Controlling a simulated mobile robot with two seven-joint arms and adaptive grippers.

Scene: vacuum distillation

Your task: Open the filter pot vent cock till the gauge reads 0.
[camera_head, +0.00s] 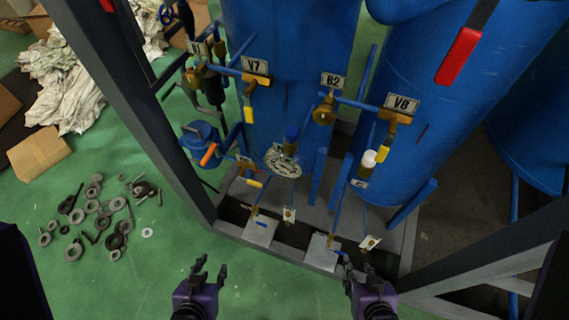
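A small blue pot (200,134) with an orange handle (209,154) stands at the left of the frame; it may be the filter pot. A small valve with a yellow handle (255,183) sits right of it, but I cannot tell whether it is the vent cock. A round pale disc (283,163) lies further right; whether it is the gauge, and any reading, is too small to tell. My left gripper (211,266) is open and empty over the green floor, below the pot. My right gripper (358,272) appears open and empty, near the frame's lower edge. Neither touches a valve.
Big blue tanks (290,60) fill the back. Tagged valves V7 (256,67), B2 (333,81) and V8 (401,104) stand before them. A dark steel post (140,110) rises at left. Loose metal parts (100,215) and a cardboard box (38,153) lie on the floor.

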